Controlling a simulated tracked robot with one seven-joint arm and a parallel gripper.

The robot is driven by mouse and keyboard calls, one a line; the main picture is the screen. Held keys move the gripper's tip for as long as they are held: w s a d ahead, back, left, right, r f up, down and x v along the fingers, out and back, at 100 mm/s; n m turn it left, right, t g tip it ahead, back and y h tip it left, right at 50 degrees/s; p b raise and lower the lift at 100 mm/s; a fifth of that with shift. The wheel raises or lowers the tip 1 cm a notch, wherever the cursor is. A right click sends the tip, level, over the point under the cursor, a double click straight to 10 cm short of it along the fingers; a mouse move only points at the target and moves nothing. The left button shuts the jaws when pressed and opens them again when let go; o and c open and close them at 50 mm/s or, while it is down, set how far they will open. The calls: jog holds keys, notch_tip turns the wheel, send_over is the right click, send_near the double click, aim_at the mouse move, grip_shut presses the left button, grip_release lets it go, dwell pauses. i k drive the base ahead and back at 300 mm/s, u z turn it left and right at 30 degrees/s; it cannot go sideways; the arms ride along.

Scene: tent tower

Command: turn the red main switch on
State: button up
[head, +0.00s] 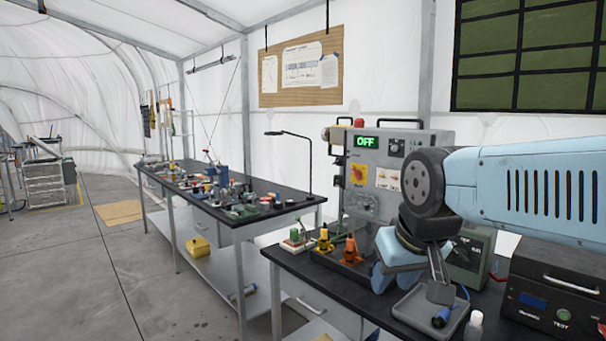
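A grey control cabinet (432,137) stands on the near dark bench, with a green display (366,142) reading OFF. A dark knob (396,148) sits right of the display. I cannot tell which of these, if any, is the red main switch. My gripper (440,292) points down over a grey tray, in front of the cabinet's lower right and apart from it. Its fingers overlap in this view, so their opening is hidden.
The grey tray (408,308) holds a blue-handled tool (442,317). Orange and yellow fittings (350,251) stand on the bench before the cabinet. A black test box (555,290) is at right. A cluttered second bench (290,205) stands left; the floor (90,280) beyond is open.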

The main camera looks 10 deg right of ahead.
aim_at(358, 173)
jog(key=u, duration=0.05)
jog(key=i, duration=1)
jog(key=z, duration=0.5)
